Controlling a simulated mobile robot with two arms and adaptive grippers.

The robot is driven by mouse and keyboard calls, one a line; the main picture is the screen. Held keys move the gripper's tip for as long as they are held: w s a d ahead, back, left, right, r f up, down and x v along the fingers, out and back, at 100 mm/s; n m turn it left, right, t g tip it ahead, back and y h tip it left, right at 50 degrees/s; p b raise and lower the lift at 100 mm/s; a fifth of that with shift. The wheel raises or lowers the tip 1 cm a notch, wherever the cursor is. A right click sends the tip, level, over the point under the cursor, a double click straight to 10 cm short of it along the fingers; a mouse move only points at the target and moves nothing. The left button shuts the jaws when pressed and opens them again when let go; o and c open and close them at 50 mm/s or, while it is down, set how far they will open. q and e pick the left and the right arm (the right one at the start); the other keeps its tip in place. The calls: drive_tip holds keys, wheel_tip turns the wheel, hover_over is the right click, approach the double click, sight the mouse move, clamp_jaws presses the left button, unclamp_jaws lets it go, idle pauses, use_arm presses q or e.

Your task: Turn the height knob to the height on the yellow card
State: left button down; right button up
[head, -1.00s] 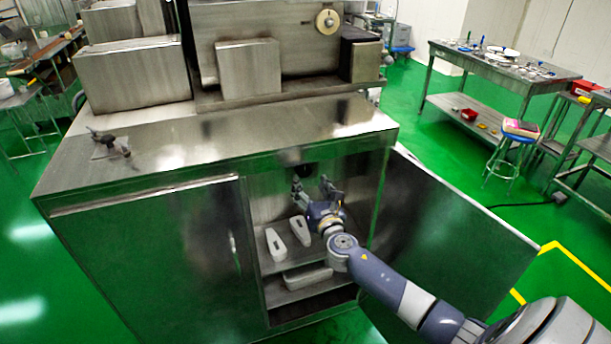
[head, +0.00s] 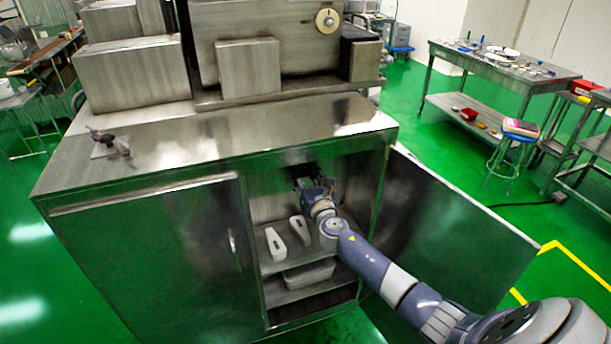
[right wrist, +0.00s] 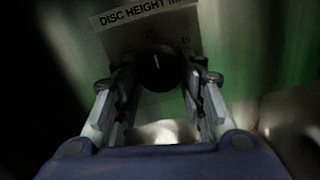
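In the right wrist view the black round height knob (right wrist: 157,70) sits under a pale label (right wrist: 150,15) reading "DISC HEIGHT", cut off at the right. Its light pointer mark points nearly straight up. In the head view my right gripper (head: 306,184) reaches into the cabinet's open bay and hides the knob. No yellow card can be made out. My left gripper is out of view.
The steel cabinet (head: 140,250) has its right door (head: 450,230) swung open beside my right arm. Two pale parts (head: 276,244) lie on the shelf below the gripper, and a tray-like piece (head: 308,275) lies lower. The bay's walls leave little room.

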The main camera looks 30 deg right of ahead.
drive_tip(key=shift+m, duration=0.4)
drive_tip(key=m, duration=0.3)
drive_tip(key=shift+a+m, duration=0.1)
drive_tip(key=shift+m, duration=0.2)
drive_tip(key=m, duration=0.3)
drive_tip(key=shift+r+m, duration=0.15)
drive_tip(key=shift+m, duration=0.15)
drive_tip(key=m, duration=0.3)
drive_tip(key=shift+m+y, duration=0.3)
drive_tip(key=m, duration=0.6)
drive_tip(key=shift+r+p, duration=0.2)
drive_tip(key=shift+p, duration=0.1)
drive_tip(key=m+y+p, duration=0.1)
drive_tip(key=m, duration=0.4)
drive_tip(key=shift+m, duration=0.3)
drive_tip(key=o, duration=1.1)
drive_tip(key=shift+c, duration=0.2)
